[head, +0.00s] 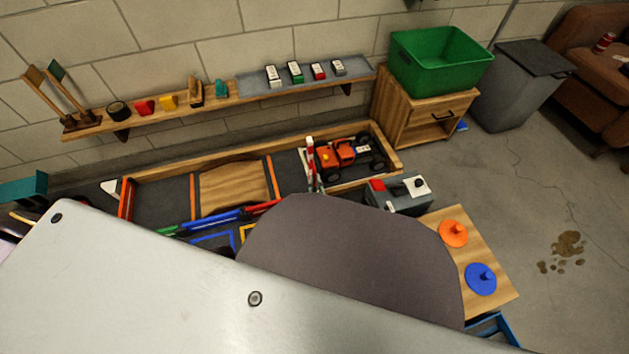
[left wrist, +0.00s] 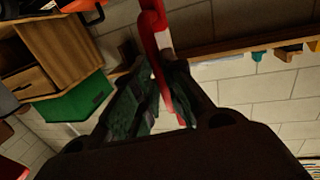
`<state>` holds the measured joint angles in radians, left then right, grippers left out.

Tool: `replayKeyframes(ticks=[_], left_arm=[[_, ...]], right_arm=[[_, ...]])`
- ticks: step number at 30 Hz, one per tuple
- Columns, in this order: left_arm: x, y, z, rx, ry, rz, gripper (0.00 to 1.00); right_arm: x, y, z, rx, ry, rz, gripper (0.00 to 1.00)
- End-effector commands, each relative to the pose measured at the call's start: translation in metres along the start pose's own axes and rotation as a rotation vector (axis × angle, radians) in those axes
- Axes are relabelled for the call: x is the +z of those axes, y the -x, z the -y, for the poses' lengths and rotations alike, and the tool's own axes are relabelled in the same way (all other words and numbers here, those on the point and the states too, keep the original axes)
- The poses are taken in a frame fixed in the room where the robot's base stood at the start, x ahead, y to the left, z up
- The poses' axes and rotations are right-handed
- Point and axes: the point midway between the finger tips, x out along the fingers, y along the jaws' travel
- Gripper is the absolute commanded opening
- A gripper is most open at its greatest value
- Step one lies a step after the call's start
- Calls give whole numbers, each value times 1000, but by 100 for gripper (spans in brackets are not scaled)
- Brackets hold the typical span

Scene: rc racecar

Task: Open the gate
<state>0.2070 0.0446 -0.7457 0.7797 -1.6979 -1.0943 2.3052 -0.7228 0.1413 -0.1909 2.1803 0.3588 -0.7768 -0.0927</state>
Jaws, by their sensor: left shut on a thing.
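The red-and-white striped gate bar (head: 310,155) stands roughly upright in the head view, beside the orange toy car (head: 338,155) in the wooden-walled track. Its lower end is hard to make out. In the left wrist view, the gate bar (left wrist: 158,42) runs between the dark fingers of my left gripper (left wrist: 160,85), which is shut on it. In the head view my own arm covers much of the foreground, and I cannot make out the left fingertips. My right gripper is in neither view.
Behind the track, a wall shelf (head: 215,101) holds small items. A green bin (head: 438,58) stands on a wooden cabinet (head: 400,113) at the back right. A grey box (head: 402,199) sits just right of the gate area. Open floor lies to the right.

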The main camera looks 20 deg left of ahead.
Motion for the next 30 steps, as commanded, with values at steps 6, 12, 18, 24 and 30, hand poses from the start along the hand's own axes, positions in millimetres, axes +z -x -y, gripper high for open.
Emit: replayKeyframes(ticks=[6,12,18,24,30], left_arm=[[3,3,0,0,-6,-21,0],[3,4,0,-1,-7,-28,0],[3,4,0,-1,-7,-28,0],[3,4,0,-1,-7,-28,25],[3,4,0,-1,-7,-28,33]], right_arm=[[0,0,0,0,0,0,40],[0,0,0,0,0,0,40],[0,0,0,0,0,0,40],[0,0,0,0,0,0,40],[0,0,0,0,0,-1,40]])
